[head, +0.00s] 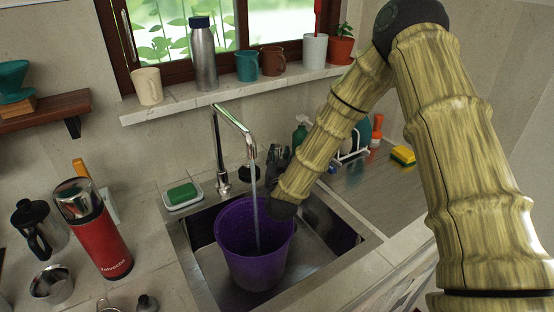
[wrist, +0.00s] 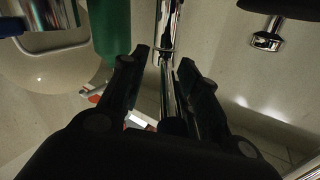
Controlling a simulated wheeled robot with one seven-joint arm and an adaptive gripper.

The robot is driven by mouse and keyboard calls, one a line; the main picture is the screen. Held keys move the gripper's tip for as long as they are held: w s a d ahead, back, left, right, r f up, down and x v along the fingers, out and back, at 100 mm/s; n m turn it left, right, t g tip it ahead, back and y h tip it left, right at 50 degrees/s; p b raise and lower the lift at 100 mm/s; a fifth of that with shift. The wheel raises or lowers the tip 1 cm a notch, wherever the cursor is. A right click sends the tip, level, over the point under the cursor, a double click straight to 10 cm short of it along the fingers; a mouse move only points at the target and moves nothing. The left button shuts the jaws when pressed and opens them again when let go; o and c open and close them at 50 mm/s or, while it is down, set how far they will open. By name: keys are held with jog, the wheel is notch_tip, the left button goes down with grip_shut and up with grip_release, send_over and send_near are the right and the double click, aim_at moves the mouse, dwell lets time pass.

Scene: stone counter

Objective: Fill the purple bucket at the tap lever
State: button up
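The purple bucket (head: 254,262) stands upright in the sink under the chrome tap (head: 217,150). A thin pale stream of water (head: 256,205) runs from the spout into it. The water level inside is hard to tell. My gripper (head: 274,157) is behind the bucket, right of the tap's base, partly hidden by my arm. In the wrist view my gripper (wrist: 164,60) has its fingers apart, with a chrome rod (wrist: 168,35) of the tap between them. I cannot tell whether they touch it, or which part is the lever.
A green sponge in a dish (head: 183,194) lies left of the tap. A red flask (head: 100,232) stands on the left counter. Bottles (head: 375,131) and a yellow sponge (head: 403,155) are at the right. Mugs and a steel bottle (head: 203,55) line the window sill above.

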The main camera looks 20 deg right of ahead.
aim_at(278, 156)
jog(key=shift+s+a, duration=0.15)
jog(key=shift+a, duration=0.1)
notch_tip(278, 156, up, 10)
dwell(0.7)
dwell(5.9)
